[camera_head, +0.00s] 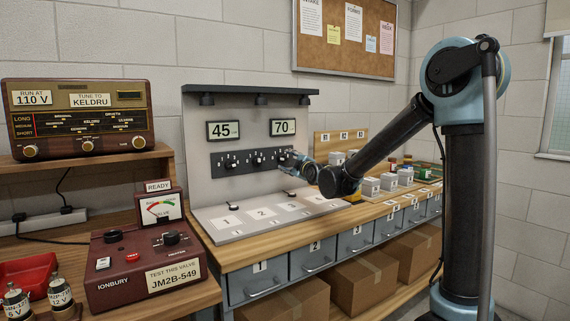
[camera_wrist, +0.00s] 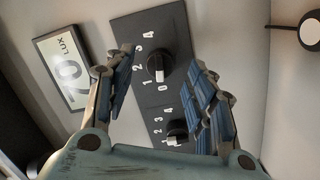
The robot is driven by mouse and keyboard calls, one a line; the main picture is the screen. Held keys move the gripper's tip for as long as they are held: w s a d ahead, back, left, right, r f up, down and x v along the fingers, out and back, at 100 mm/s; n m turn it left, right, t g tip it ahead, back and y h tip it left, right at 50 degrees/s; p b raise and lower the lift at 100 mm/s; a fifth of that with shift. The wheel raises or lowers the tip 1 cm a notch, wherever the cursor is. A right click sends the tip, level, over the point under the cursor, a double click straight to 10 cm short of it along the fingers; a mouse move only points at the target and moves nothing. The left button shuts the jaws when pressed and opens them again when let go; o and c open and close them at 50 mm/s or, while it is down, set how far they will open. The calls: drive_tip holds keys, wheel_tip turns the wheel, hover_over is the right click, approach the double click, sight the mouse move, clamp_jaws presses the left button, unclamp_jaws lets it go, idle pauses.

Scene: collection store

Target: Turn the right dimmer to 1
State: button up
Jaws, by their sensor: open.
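A dark dimmer panel (camera_head: 247,161) with three black knobs is on the grey upright board. The right dimmer (camera_head: 283,158) is beside my gripper (camera_head: 298,163), which partly covers it. In the wrist view the right dimmer (camera_wrist: 158,66) is the upper black knob, its white mark pointing at or near 0, with 1 to 4 around it. My gripper (camera_wrist: 162,58) is open, one finger on each side of this knob in the picture with gaps; contact does not show. The middle dimmer (camera_wrist: 177,134) shows lower, near the right finger.
Two displays read 45 (camera_head: 223,130) and 70 lux (camera_head: 284,127) above the panel. A shelf edge with small lamps (camera_head: 259,98) juts out above them. A white base with numbered squares (camera_head: 232,220) lies below. White boxes (camera_head: 371,186) stand at right, near my arm.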

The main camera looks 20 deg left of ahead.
sight(285, 159)
drive_tip(key=shift+x, duration=1.75)
drive_tip(key=c, duration=1.1)
